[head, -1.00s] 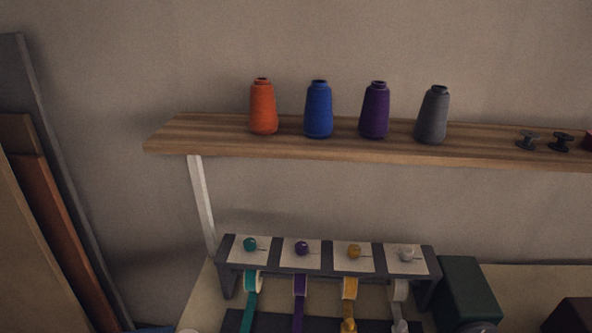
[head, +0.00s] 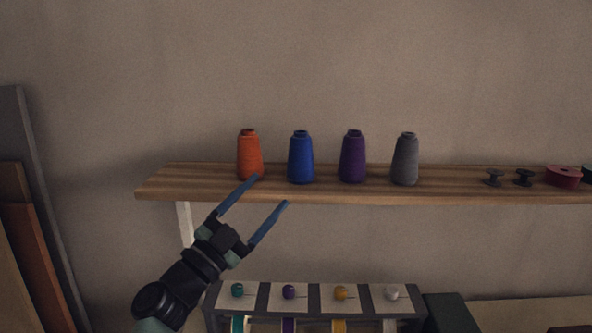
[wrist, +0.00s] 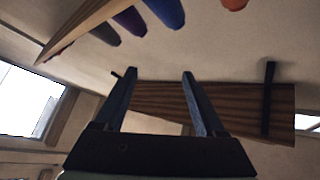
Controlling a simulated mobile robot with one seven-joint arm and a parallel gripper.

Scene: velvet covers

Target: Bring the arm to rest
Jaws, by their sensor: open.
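My gripper (head: 271,191) is raised in front of the left part of the wooden shelf in the head view. Its two blue fingers are spread apart with nothing between them. In the wrist view my gripper (wrist: 156,75) is also open and empty. The fingertips appear just below the orange thread cone (head: 250,156) and the blue thread cone (head: 301,158); whether they touch the shelf edge cannot be told, but no contact shows.
The wooden shelf (head: 450,186) also holds a purple cone (head: 352,157), a grey cone (head: 405,160), small dark spools and a red spool (head: 563,176). Below stands a ribbon rack (head: 265,297) with coloured pins. Boards (head: 25,240) lean at left. The wall above is clear.

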